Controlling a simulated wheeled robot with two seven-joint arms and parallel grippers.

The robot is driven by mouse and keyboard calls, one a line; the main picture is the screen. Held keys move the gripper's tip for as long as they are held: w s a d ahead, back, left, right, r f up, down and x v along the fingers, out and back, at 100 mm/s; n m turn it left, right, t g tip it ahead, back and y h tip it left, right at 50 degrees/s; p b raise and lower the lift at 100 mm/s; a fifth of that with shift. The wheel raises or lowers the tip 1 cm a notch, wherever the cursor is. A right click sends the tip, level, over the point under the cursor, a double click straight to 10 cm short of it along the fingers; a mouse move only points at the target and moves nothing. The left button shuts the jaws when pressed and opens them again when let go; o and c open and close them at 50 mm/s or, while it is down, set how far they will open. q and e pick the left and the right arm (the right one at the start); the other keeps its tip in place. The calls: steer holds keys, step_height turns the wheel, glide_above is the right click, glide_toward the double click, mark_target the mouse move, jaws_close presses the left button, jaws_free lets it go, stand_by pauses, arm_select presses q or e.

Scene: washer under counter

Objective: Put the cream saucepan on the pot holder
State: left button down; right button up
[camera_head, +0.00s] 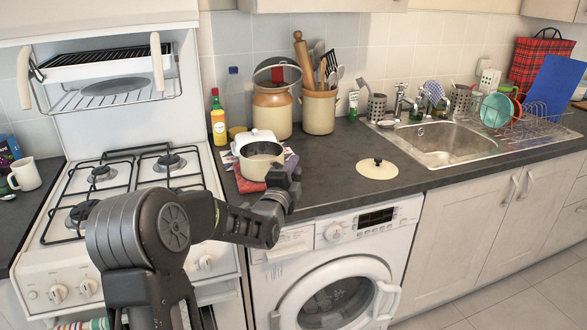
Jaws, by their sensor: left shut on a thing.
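The cream saucepan (261,164) is upright at the left end of the dark counter, just right of the cooker. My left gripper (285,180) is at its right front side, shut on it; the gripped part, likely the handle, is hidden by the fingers. A red cloth-like piece (246,184), which looks like the pot holder, shows under and left of the pan. The pan covers much of it, and I cannot tell whether the pan touches it. A cream lid (377,169) with a dark knob lies apart on the counter. My right gripper is not in view.
A white lidded dish (254,138), a yellow-labelled bottle (218,122) and a large cream-and-brown jar (272,108) stand behind the pan. A utensil crock (319,112) is right of the jar. The counter around the lid is clear, up to the sink (445,143).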

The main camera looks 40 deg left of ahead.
arm_select(q)
steer(key=shift+r, duration=0.25)
steer(key=c, duration=1.6)
jaws_free()
steer(key=shift+f, duration=0.3)
steer(key=shift+c, duration=0.2)
steer(key=o, duration=0.4)
steer(key=shift+o, duration=0.2)
steer(key=shift+s, duration=0.1)
steer(key=r+b+v, duration=0.1)
steer(key=b+v, duration=0.1)
steer(key=v, duration=0.9)
steer(key=shift+s+d+f, duration=0.2)
steer(key=shift+s+f, duration=0.15)
steer(key=shift+f, duration=0.15)
